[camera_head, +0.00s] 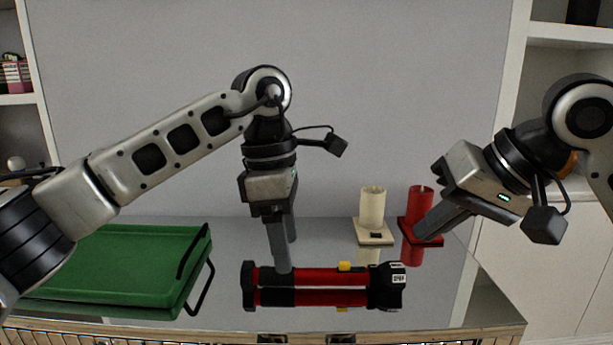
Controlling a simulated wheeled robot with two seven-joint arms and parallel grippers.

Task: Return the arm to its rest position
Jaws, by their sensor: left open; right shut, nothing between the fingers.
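My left arm comes in from the left. My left gripper (284,255) points straight down with its fingers apart. One finger reaches down in front of the upper edge of a red and black flashlight (325,275) lying on the table; the other finger is further back. I cannot tell whether either touches the flashlight. My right gripper (418,236) is at the right, tilted down to the left. Its fingers are together with nothing between them. Its tips overlap the red candle holder (420,203) in the picture; I cannot tell if they touch.
A green tray (120,262) with black handles lies at the table's left. A cream candle holder (372,208) stands beside the red one at the back. The glossy grey tabletop (440,300) is bare at the front right. Shelves (570,35) stand behind at both sides.

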